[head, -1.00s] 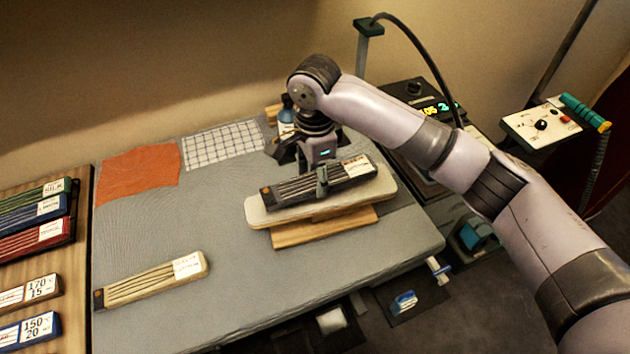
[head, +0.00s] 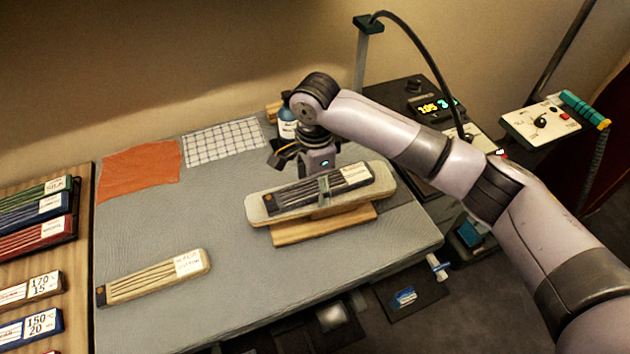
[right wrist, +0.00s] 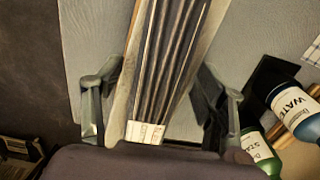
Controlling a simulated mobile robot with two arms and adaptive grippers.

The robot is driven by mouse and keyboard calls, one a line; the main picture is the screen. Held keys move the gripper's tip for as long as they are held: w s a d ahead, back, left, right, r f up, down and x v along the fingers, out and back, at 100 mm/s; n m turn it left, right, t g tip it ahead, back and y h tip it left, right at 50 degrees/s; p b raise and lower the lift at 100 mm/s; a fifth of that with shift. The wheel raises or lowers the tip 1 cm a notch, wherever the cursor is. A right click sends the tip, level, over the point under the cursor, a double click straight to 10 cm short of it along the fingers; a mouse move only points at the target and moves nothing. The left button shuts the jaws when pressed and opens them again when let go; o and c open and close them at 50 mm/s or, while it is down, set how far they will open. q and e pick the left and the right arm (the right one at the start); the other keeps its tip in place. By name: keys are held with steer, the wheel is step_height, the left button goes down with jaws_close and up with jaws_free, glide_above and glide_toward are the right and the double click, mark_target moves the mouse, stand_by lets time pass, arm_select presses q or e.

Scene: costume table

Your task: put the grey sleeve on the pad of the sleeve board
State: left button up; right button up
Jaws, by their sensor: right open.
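The grey pleated sleeve (head: 294,195) lies lengthwise on the pale pad (head: 384,183) of the sleeve board, with its white label toward the right end. The pad's rim shows around the sleeve, and the board's wooden base (head: 325,226) stands on the table. My right gripper (head: 322,181) is over the sleeve, open, with one finger in front of it. In the right wrist view the sleeve (right wrist: 168,65) runs between the two spread fingers, with visible gaps beside it. My left gripper is not in view.
A cream sleeve (head: 150,279) lies at the table's front left. An orange cloth (head: 138,171) and a checked cloth (head: 222,143) lie at the back. Bottles, one blue (head: 287,128), stand close behind my right gripper. A rack of coloured sleeves (head: 40,215) is at the left.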

mark_target(315, 187)
steer(key=shift+r, duration=0.15)
step_height(315, 187, up, 12)
steer(key=b, duration=0.2)
stand_by(0.7)
